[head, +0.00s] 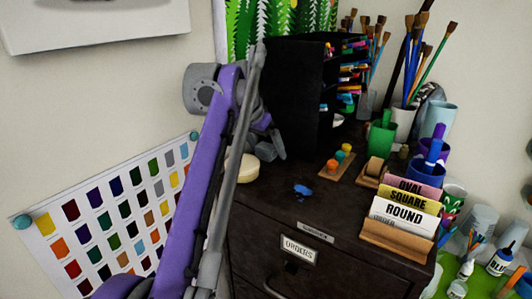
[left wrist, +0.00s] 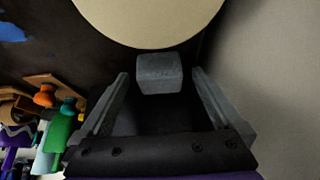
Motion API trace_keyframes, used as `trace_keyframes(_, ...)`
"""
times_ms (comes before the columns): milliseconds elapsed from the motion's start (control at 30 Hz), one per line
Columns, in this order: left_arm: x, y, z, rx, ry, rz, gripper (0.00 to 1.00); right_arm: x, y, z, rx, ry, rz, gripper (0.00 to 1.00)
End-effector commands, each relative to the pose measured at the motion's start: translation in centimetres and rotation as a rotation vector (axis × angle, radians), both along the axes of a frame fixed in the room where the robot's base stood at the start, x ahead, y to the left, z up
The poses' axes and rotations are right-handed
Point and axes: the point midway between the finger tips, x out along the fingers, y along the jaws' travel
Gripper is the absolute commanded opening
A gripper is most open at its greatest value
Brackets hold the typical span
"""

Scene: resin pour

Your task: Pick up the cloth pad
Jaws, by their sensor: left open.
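A cream, round, thick pad (head: 243,167), which I take to be the cloth pad, lies on the dark cabinet top by its left edge. My left arm hides part of it in the head view. In the left wrist view the pad (left wrist: 148,22) fills the top middle, cut off by the frame edge. My left gripper (head: 268,149) is open and close to the pad. In the left wrist view its two fingers (left wrist: 160,82) stand apart, short of the pad. A grey block (left wrist: 159,72) shows between the fingertips; I cannot tell what it is. My right gripper is not in view.
A black organizer (head: 290,95) stands behind my gripper. A blue paint spill (head: 303,191) marks the cabinet top (head: 275,205). A wooden strip with small paint pots (head: 337,162), a card holder (head: 398,238) and brush cups (head: 401,122) stand to the right. The wall is close on the left.

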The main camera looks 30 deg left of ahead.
Motion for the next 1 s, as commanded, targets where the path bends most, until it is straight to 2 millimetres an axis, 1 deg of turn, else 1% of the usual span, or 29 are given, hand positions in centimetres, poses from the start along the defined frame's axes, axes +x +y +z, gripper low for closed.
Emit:
trace_keyframes(67,0.0,0.0,0.1,0.0,-0.001,0.0,1.0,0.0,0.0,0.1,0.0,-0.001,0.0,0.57)
trace_keyframes(200,0.0,0.0,0.1,0.0,-0.001,0.0,0.75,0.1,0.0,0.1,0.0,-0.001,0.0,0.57)
trace_keyframes(267,0.0,0.0,0.1,0.0,-0.001,0.0,0.64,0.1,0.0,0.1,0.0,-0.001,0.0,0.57)
trace_keyframes(300,0.0,0.0,0.1,0.0,-0.001,0.0,0.57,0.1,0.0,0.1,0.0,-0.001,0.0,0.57)
trace_keyframes(467,0.0,0.0,0.1,0.0,-0.001,0.0,0.28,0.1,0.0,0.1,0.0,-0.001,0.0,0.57)
trace_keyframes(500,0.0,0.0,0.1,0.0,-0.001,0.0,0.21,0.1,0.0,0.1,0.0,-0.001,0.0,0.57)
trace_keyframes(567,0.0,0.0,0.1,0.0,-0.001,0.0,0.11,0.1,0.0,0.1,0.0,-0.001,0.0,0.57)
trace_keyframes(833,0.0,0.0,0.3,0.0,-0.001,0.0,0.1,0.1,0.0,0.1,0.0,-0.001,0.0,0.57)
trace_keyframes(1000,-0.3,-0.3,1.3,0.0,-0.002,0.0,0.1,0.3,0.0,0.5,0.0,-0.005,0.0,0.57)
